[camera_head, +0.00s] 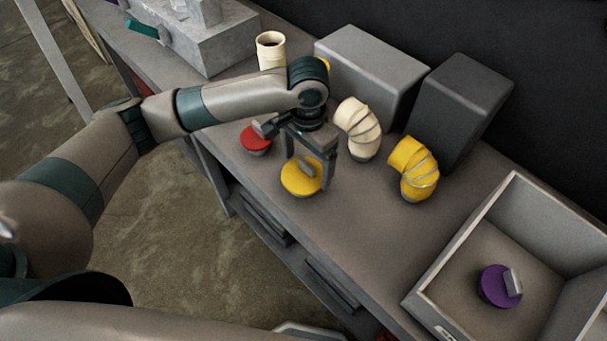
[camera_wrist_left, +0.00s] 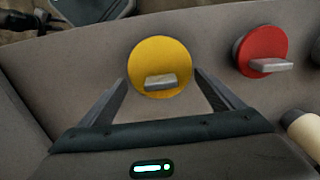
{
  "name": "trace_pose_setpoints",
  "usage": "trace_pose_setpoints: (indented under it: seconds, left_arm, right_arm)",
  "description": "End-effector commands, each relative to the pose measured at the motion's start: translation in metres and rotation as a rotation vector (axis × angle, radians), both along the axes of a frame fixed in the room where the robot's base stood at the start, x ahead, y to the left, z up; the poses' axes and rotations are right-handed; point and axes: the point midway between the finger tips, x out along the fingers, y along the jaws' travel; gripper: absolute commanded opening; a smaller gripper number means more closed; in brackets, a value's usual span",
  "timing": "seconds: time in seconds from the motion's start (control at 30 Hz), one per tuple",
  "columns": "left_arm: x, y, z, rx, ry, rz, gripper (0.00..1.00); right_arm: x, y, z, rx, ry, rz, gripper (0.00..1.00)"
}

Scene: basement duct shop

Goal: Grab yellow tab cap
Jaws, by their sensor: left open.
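The yellow tab cap (camera_head: 296,181) is a round yellow disc with a raised tab, on the workbench near its front edge. In the left wrist view the yellow tab cap (camera_wrist_left: 160,54) lies just ahead of my fingertips, with its grey tab toward the gripper. My left gripper (camera_head: 312,178) is open, pointing down over the cap, with a finger on either side. I cannot tell whether a finger touches the cap. My right gripper is not in view.
A red tab cap (camera_head: 256,141) sits close by. Cream (camera_head: 358,128) and yellow (camera_head: 414,170) duct elbows stand behind, before grey (camera_head: 372,60) and dark (camera_head: 458,105) boxes. A pale open bin (camera_head: 455,246) at right holds a purple tab cap (camera_head: 494,287). Bench between is clear.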

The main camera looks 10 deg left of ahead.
Motion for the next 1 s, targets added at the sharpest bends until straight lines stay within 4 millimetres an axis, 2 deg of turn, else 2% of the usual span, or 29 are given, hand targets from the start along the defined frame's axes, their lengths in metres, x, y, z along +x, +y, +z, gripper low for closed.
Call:
trace_pose_setpoints:
  seconds: [0.07, 0.3, 0.77, 0.9, 1.0]
  left_arm:
    - [0.0, 0.002, -0.007, 0.001, 0.004, 0.002, 0.87]
    - [0.0, 0.002, -0.03, 0.0, 0.0, 0.001, 0.87]
    - [0.0, 0.002, -0.031, -0.001, -0.001, 0.0, 0.87]
    - [0.0, 0.002, -0.031, -0.001, -0.001, 0.0, 0.59]
    - [0.001, 0.001, -0.031, -0.001, -0.001, 0.0, 0.59]
  right_arm:
    - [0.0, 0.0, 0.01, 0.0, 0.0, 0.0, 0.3]
    - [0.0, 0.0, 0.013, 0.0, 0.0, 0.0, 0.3]
    - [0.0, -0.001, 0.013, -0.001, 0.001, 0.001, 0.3]
    - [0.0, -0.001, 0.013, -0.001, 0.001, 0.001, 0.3]
    - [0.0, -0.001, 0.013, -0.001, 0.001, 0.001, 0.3]
